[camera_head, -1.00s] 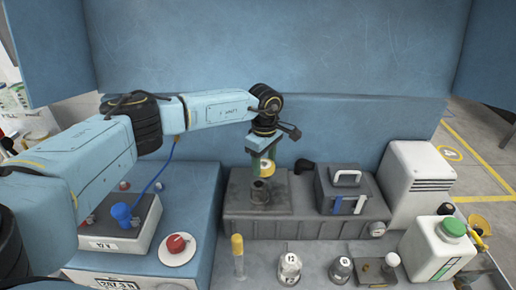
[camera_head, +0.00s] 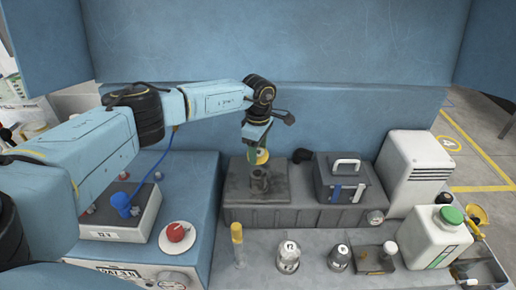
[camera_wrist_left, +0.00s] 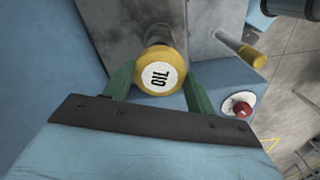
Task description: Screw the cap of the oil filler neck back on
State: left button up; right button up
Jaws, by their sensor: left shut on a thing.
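The yellow cap (camera_head: 262,157), with a white disc on top lettered OIL, is between the green fingers of my left gripper (camera_head: 257,156). The left wrist view shows the cap (camera_wrist_left: 159,74) close up, with a finger on each side. The dark filler neck (camera_head: 259,183) stands upright on the grey tank (camera_head: 236,215). The cap is right above the neck's mouth in the head view, and I cannot tell whether they touch. Part of the neck (camera_wrist_left: 158,35) shows behind the cap in the left wrist view. My right gripper is not in view.
A grey box with a handle (camera_head: 345,164) sits right of the neck. A black elbow pipe (camera_head: 302,155) is near the neck. A red knob (camera_head: 176,232) is at left.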

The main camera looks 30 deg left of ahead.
pick_arm(q)
jog(key=shift+f+b, duration=1.8)
jog(key=shift+f, duration=0.6)
jog(key=shift+f+b, duration=0.6)
jog(key=m+b, duration=0.2)
jog(key=m, duration=0.1)
jog(key=shift+f+m, duration=0.1)
jog(key=shift+m, duration=0.3)
jog(key=shift+m+b, duration=0.3)
jog(key=shift+m, duration=0.4)
